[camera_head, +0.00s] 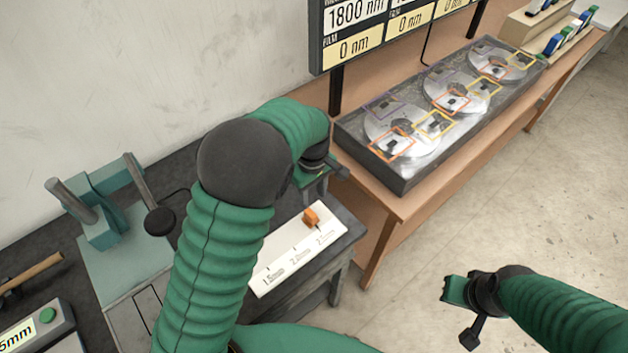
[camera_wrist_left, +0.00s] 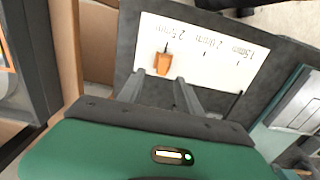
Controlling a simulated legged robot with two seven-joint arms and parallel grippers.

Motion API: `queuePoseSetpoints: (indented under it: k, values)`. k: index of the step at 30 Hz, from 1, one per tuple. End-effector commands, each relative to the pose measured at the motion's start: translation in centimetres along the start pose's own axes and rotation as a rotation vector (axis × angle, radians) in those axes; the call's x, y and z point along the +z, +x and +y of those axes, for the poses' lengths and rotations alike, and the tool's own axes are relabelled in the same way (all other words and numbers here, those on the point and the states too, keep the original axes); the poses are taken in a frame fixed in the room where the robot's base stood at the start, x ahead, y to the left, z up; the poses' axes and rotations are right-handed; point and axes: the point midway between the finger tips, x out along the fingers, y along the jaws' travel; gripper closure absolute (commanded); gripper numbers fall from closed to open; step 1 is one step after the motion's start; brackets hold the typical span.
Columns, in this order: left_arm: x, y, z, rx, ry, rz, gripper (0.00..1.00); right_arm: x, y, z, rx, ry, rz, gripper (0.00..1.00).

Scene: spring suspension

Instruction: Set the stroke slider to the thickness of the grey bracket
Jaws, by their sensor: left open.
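The stroke slider is an orange knob (camera_head: 311,217) on a white scale plate (camera_head: 272,277) marked 1.5, 2.0 and 2.5 mm. In the left wrist view, the knob (camera_wrist_left: 163,64) has a dark pointer near the 2.5mm mark. My left gripper (camera_head: 325,172) is open above the far end of the plate. In the left wrist view, its fingers (camera_wrist_left: 157,80) are apart, with the knob showing between and just beyond the tips; contact cannot be told. My right gripper (camera_head: 462,312) appears open and empty over the floor. I cannot make out a grey bracket.
A teal lever press (camera_head: 100,215) stands at left. A box with a green button (camera_head: 47,315) and a cut-off display ending "5mm" is at bottom left. A wooden bench (camera_head: 385,205) bears a dark tray (camera_head: 400,185) with round discs.

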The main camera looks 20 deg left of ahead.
Motion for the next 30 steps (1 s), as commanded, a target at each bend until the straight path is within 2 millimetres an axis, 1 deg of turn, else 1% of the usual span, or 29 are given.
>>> queuePoseSetpoints:
  k: [1,4,7,10,14,25,26,28,29,30]
  values:
    - [0.0,-1.4,0.2,0.006,0.003,0.003,0.58,0.1,0.2,0.0,0.000,0.000,0.000,1.00]
    - [0.1,-4.0,0.3,0.004,0.002,0.002,0.58,0.1,0.3,0.0,0.000,0.000,0.000,1.00]
    - [0.1,-5.9,0.3,0.001,0.002,0.002,0.58,0.1,0.4,0.0,0.000,0.000,0.000,1.00]
    - [0.1,-6.9,0.3,-0.001,0.002,0.001,0.58,0.1,0.4,0.0,0.000,0.000,0.000,1.00]
    - [0.2,-7.4,0.3,-0.002,0.001,0.001,0.58,0.1,0.4,0.0,0.000,0.000,0.000,1.00]
    - [0.2,-7.3,0.2,-0.001,0.005,0.001,0.58,0.1,0.4,0.0,0.000,0.000,0.000,1.00]
    - [0.2,-7.3,0.0,0.001,0.014,0.001,0.58,0.1,0.4,0.0,0.000,0.000,0.000,1.00]
    - [0.4,-6.8,-1.1,0.014,0.076,0.002,0.58,0.1,0.4,0.0,0.000,0.000,0.000,1.00]
    - [0.5,-6.6,-1.9,0.025,0.123,0.006,0.58,0.1,0.4,0.0,0.000,0.000,0.000,1.00]
    - [0.9,-6.1,-3.3,0.042,0.207,0.015,0.58,0.1,0.4,0.0,0.000,0.000,0.000,1.00]
